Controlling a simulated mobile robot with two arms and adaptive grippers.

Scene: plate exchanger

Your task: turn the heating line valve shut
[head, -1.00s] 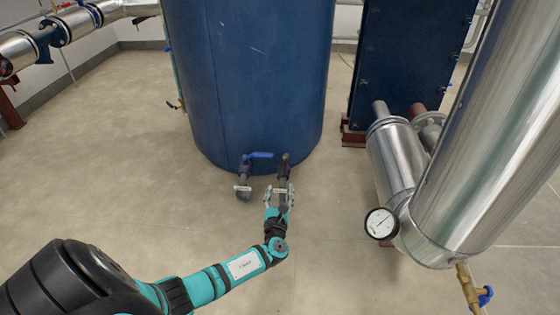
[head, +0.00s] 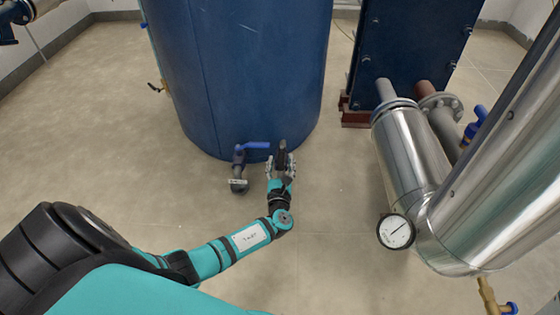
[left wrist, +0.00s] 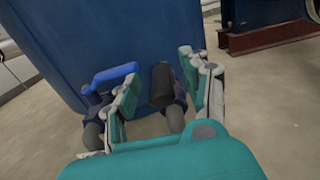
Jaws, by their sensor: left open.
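Two valves sit low at the front of the large blue tank (head: 240,70). One has a blue lever (head: 257,145), which also shows in the left wrist view (left wrist: 115,73). The other has a dark, black-ended handle (head: 282,147), seen in the left wrist view (left wrist: 162,84) too. No label shows which one is the heating line valve. My left gripper (head: 281,166) is open, with its fingers on either side of the dark handle. In the left wrist view the gripper (left wrist: 165,75) straddles the handle; contact cannot be told. My right gripper is out of view.
A grey elbow pipe (head: 238,182) stands below the blue lever, just left of my left gripper. On the right are a silver clad pipe (head: 408,150), a round gauge (head: 396,231) and a dark blue plate unit (head: 410,50). The floor (head: 335,200) between is clear.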

